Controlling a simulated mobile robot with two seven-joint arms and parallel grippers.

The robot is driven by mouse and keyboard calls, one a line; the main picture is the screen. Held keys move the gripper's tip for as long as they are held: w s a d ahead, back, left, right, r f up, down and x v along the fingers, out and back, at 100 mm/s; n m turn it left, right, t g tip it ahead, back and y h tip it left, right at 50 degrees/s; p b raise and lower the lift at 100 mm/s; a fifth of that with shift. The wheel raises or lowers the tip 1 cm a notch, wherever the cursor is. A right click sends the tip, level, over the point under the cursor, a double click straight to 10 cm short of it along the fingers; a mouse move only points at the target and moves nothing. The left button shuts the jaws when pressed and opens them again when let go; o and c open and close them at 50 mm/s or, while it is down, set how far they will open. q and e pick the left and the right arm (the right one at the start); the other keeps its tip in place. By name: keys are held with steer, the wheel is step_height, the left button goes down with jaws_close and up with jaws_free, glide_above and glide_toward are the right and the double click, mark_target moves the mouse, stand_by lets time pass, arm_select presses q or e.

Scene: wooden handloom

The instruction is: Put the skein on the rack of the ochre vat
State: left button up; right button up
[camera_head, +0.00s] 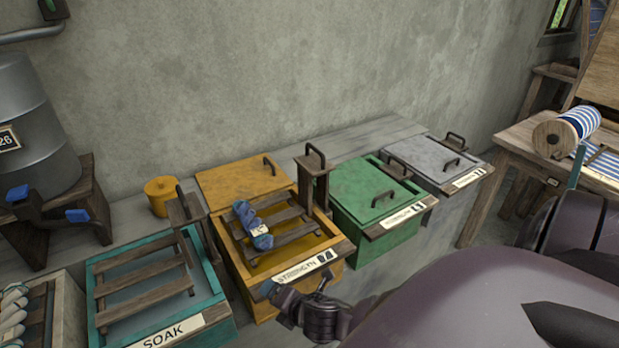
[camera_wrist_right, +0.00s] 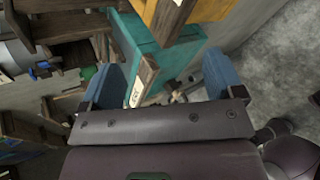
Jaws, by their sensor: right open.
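A blue skein (camera_head: 247,214) with a pale band lies across the slats on the left part of the wooden rack (camera_head: 284,232) of the ochre vat (camera_head: 240,282). It appears to rest on the slats, with nothing gripping it. The vat's ochre lid (camera_head: 215,187) lies behind the rack. My right gripper (camera_head: 285,300) is below the vat's front edge, away from the skein. In the right wrist view it (camera_wrist_right: 160,80) is open, its blue fingers wide apart and empty, with the teal soak vat (camera_wrist_right: 150,38) beyond. My left gripper is not in view.
The teal soak vat (camera_head: 213,308) stands left of the ochre one, with pale skeins (camera_head: 12,312) further left. Green (camera_head: 380,195) and grey (camera_head: 435,165) lidded vats stand right. Upright wooden posts with handles (camera_head: 313,180) rise between vats. A metal barrel (camera_head: 35,115) stands left.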

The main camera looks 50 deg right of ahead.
steer(key=s+a+m, duration=0.1)
steer(key=s+m, duration=1)
steer(key=m, duration=1)
steer(key=shift+s+f, duration=0.2)
steer(key=shift+f, duration=0.1)
steer(key=shift+a, duration=0.1)
